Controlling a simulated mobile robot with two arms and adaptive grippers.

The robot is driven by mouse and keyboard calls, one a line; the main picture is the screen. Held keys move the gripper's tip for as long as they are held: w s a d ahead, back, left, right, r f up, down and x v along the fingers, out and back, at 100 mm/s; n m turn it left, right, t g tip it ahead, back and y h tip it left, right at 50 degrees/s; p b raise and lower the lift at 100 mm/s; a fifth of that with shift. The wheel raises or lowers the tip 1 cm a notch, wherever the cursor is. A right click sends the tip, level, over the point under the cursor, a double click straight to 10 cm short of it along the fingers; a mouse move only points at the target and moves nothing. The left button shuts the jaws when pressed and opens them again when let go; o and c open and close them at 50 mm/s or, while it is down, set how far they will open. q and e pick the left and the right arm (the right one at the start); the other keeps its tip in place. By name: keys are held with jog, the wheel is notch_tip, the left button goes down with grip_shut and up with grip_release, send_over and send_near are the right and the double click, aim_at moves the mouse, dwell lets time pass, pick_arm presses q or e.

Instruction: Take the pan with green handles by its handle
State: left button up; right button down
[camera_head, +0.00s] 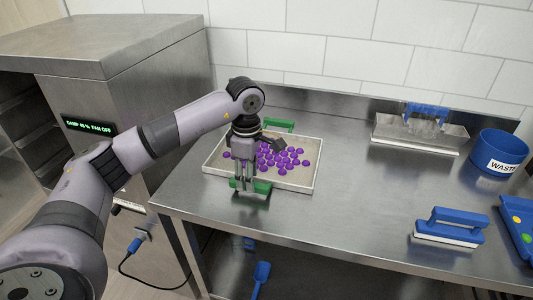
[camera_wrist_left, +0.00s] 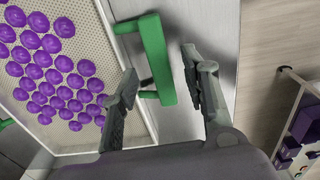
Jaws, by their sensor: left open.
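The pan (camera_head: 311,178) is a shallow light tray holding many purple gummies (camera_head: 285,158); it lies on the steel table at the left. It has a green near handle (camera_head: 262,187) and a green far handle (camera_head: 279,126). My left gripper (camera_head: 244,190) is over the near handle, fingers pointing down. In the left wrist view, the open fingers of my left gripper (camera_wrist_left: 160,90) stand on either side of the green near handle (camera_wrist_left: 157,55), with visible gaps. The pan's perforated floor (camera_wrist_left: 92,28) shows at the left there. My right gripper is not in view.
The steel table (camera_head: 350,215) is clear right of the pan. A blue waste bin (camera_head: 498,152), a blue-handled brush (camera_head: 449,226) and a metal box with a blue handle (camera_head: 420,130) stand at the right. A steel cabinet (camera_head: 160,80) stands at the left.

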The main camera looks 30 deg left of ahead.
pick_arm(q)
jog(key=shift+f, duration=1.75)
grip_shut()
jog(key=shift+r, duration=0.1)
